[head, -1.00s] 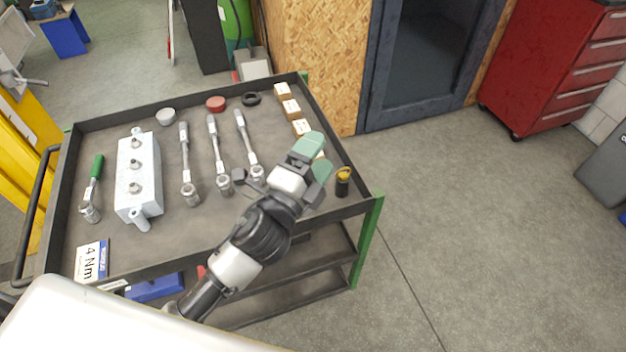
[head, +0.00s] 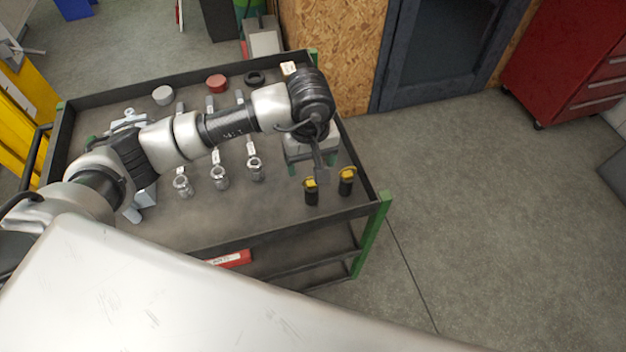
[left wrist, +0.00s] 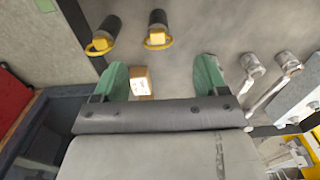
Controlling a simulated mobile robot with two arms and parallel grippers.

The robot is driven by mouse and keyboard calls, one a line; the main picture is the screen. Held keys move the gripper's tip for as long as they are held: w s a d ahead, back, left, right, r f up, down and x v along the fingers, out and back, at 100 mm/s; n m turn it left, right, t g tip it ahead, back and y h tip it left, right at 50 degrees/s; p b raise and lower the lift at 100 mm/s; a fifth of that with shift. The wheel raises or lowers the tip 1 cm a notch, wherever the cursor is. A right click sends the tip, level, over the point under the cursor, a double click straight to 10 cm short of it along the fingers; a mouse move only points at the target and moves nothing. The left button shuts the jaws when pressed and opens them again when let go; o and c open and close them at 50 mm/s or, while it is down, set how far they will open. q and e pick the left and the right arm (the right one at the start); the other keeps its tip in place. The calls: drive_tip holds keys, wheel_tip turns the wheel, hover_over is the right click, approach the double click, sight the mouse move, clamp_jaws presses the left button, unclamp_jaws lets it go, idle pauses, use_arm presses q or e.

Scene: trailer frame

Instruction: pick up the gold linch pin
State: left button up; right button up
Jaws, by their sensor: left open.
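Two black cylinders with gold-yellow ringed tops stand near the tray's front right corner, the left one (head: 311,192) and the right one (head: 347,181). The yellow ring parts look most like the gold linch pin; I cannot tell which one is meant. In the left wrist view they show at the top, one cylinder (left wrist: 103,38) at the left and one (left wrist: 157,34) nearer the middle. My left gripper (head: 307,162) points down just behind them in the head view. In the left wrist view its green fingers (left wrist: 162,78) are spread apart, with nothing held. My right gripper is out of view.
A small labelled wooden block (left wrist: 141,82) shows between the fingers in the left wrist view. Several wrenches (head: 220,177) lie left of the gripper, partly under my arm. The dark cart tray (head: 260,217) has a raised rim. Its front middle is clear.

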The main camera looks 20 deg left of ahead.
sight(311, 183)
use_arm(q)
wheel_tip(311, 183, down, 4)
drive_tip(key=shift+s+f+p, duration=0.1)
drive_tip(key=shift+f+p, duration=0.15)
drive_tip(key=shift+p, duration=0.05)
drive_tip(key=shift+w+d+f+p, duration=0.15)
drive_tip(key=shift+f+p, duration=0.65)
drive_tip(key=shift+f, duration=1.85)
drive_tip(key=c, duration=0.9)
drive_tip(key=shift+r, duration=0.1)
drive_tip(key=shift+c, duration=0.2)
wheel_tip(311, 183, up, 10)
drive_tip(key=shift+f+b, duration=0.1)
drive_tip(key=shift+b, duration=0.85)
